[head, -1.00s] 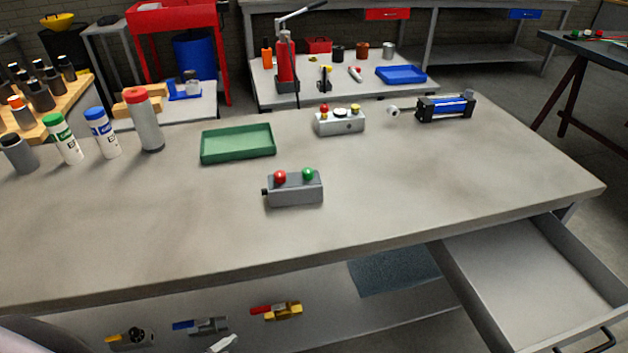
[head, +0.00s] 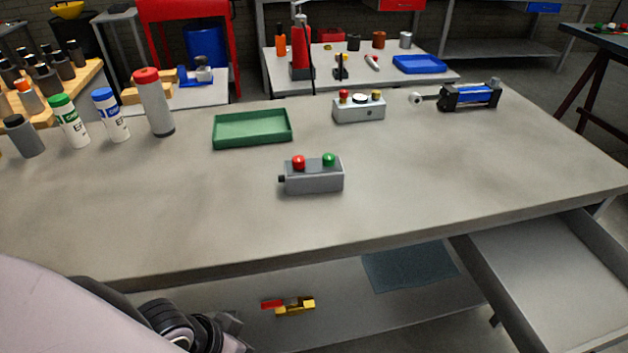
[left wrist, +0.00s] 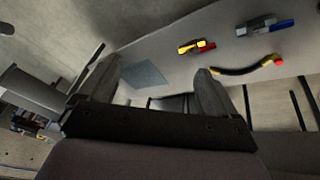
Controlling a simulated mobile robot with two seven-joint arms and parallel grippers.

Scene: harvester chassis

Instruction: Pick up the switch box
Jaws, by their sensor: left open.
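A grey switch box (head: 314,178) with a red and a green button on top sits upright on the workbench (head: 180,215), near the middle. My left arm comes in at the lower left of the head view, in front of the bench edge and below its top. In the left wrist view my left gripper (left wrist: 160,78) is open and empty, its two fingers spread apart. It is well away from the switch box, which I cannot make out in that view. My right gripper does not show.
A green tray (head: 252,130) and a second grey box (head: 359,110) with knobs stand behind the switch box. A blue cylinder (head: 470,96) and several bottles are farther out. An open drawer (head: 545,265) juts out at right. The lower shelf holds a red-yellow part (head: 289,306).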

